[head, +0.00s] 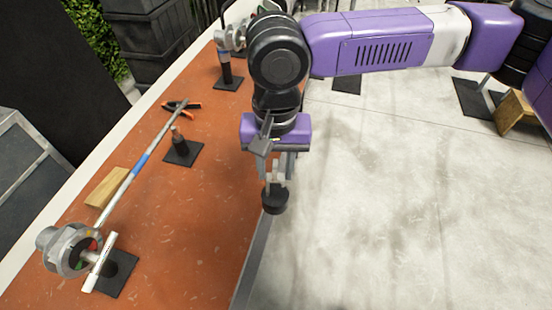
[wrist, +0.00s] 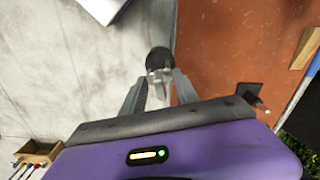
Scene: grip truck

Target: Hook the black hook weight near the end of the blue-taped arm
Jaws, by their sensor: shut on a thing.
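The black hook weight (head: 275,201) hangs below my gripper (head: 277,158), which is shut on its pale hook. In the wrist view the dark round weight (wrist: 158,59) shows beyond the fingertips of my gripper (wrist: 158,88), with the hook between them. The blue-taped arm, a thin grey rod (head: 118,195) with blue tape (head: 140,164) near its middle, slants over the orange surface to the left. Its near end enters a round metal grip head (head: 68,249). My gripper is well to the right of the rod, apart from it.
The orange truck bed (head: 215,190) ends in a grey edge (head: 252,262) near the weight. On it are a black-and-orange clamp (head: 181,107) by the rod's far end, a wooden block (head: 107,187) and a small post on a black base (head: 183,152). Clear concrete (head: 400,200) lies right.

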